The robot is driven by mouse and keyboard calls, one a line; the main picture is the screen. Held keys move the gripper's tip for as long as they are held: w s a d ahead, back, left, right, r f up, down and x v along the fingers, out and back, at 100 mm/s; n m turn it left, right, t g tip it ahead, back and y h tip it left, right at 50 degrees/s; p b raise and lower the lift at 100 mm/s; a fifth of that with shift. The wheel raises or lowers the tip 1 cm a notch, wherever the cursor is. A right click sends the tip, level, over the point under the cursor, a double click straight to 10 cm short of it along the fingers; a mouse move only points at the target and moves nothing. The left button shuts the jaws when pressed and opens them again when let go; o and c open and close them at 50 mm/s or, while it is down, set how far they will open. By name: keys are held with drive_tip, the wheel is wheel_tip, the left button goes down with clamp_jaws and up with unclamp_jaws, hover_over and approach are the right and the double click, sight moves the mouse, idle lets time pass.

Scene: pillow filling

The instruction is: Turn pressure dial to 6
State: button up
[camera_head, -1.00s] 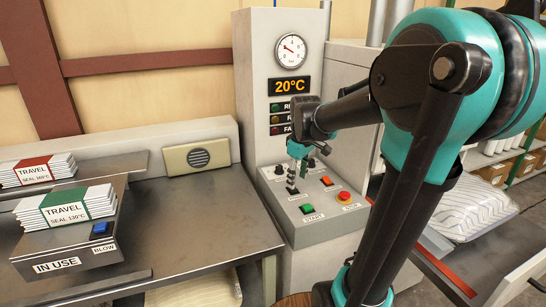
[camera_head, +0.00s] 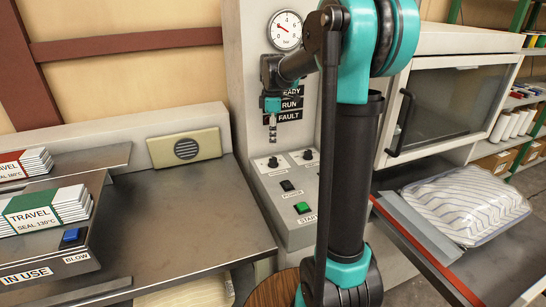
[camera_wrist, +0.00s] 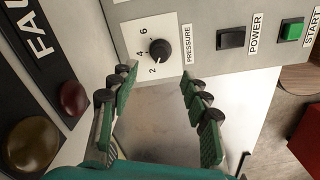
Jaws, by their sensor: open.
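The pressure dial (camera_wrist: 161,49) is a round black knob on a white plate marked 2, 4 and 6, beside the word PRESSURE. In the head view the dial (camera_head: 272,162) is the left knob on the sloped panel. My gripper (camera_wrist: 159,72) is open and empty, with its two green-padded fingers apart. The dial appears between and beyond the fingertips, untouched. In the head view my gripper (camera_head: 272,139) hangs above the dial, in front of the status lamps.
A black POWER switch (camera_wrist: 231,38) and green START button (camera_wrist: 291,28) sit beside the dial. A second knob (camera_head: 308,155) is to its right. A round gauge (camera_head: 286,30) is above. A pillow package (camera_head: 465,203) lies right.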

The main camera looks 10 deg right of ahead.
sight(273, 158)
wheel_tip(273, 158, down, 9)
drive_tip(key=shift+r, duration=0.1)
drive_tip(key=shift+c, duration=0.2)
clamp_jaws()
idle(0.3)
